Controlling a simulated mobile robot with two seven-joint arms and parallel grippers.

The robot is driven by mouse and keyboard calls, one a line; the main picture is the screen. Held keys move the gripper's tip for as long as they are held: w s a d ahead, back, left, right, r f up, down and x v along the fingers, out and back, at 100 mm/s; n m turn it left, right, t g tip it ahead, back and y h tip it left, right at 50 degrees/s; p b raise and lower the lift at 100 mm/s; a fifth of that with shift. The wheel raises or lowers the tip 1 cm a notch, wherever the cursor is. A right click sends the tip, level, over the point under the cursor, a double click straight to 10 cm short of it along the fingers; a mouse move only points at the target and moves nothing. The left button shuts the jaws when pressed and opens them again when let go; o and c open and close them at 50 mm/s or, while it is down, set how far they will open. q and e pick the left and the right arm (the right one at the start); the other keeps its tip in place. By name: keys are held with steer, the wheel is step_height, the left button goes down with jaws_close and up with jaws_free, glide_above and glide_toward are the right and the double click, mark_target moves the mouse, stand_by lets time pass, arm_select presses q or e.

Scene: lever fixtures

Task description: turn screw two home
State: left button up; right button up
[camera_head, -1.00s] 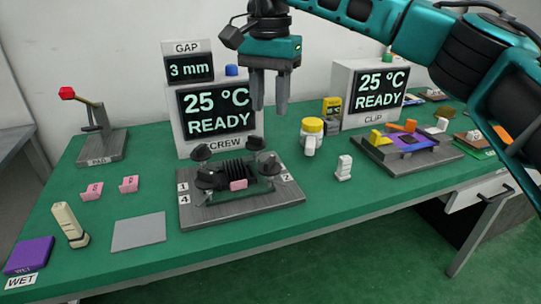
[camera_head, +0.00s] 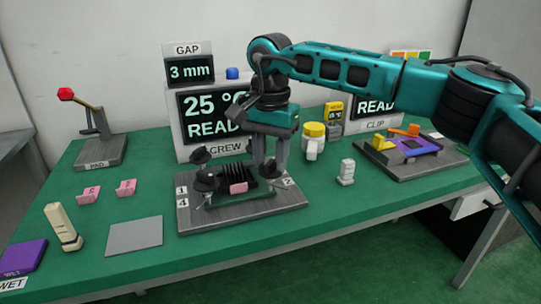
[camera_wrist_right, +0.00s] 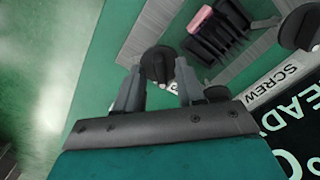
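The screw fixture is a grey board (camera_head: 240,217) with a finned black heatsink (camera_head: 238,172), a pink block (camera_head: 239,188) and dark round screw knobs. Labels 1, 4 and 2 show; screw two's knob is by label 2 (camera_head: 288,182), mostly hidden behind my fingers in the head view. My right gripper (camera_head: 270,180) points down over that corner. In the right wrist view, a dark knob (camera_wrist_right: 158,62) lies between the spread fingertips of the gripper (camera_wrist_right: 158,72); I cannot tell whether they touch it. My left gripper is not in view.
Behind the fixture stands a display (camera_head: 203,110) reading 25 °C, with a GAP display (camera_head: 190,70) reading 3 mm on top. A yellow-capped bottle (camera_head: 313,142) and a white stacked part (camera_head: 346,172) stand to the right.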

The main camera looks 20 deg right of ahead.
jaws_close()
stand_by(0.4)
